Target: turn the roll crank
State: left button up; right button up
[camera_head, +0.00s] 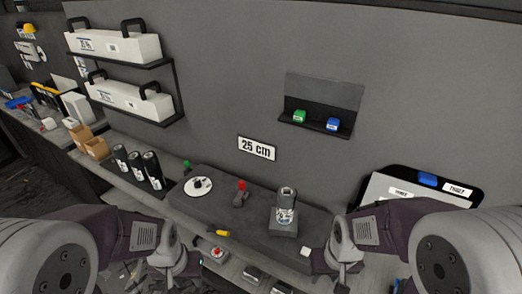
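No part is clearly marked as the roll crank. A small red-topped grey handle (240,193) stands on the dark workbench block (222,210), and a white disc with a black knob (199,187) lies to its left. A grey metal cylinder on a square base (286,212) stands to its right. A yellow-tipped black piece (220,233) is at the block's front edge. My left gripper (190,266) is low at left, in front of the bench. My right gripper (342,276) is low at right. Both are apart from the red-topped handle; their finger openings are too small to tell.
Several black canisters (152,170) stand left of the block. A "25 cm" sign (257,148) is on the wall. A wall shelf (317,120) holds a green and a blue block. A dark-framed panel (380,185) is behind my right arm. A white cube (305,251) lies near my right gripper.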

aim_at(237, 202)
jog(key=i+j+u, duration=0.15)
jog(key=i+j, duration=0.6)
jog(key=i+l, duration=0.05)
jog(key=i, duration=0.05)
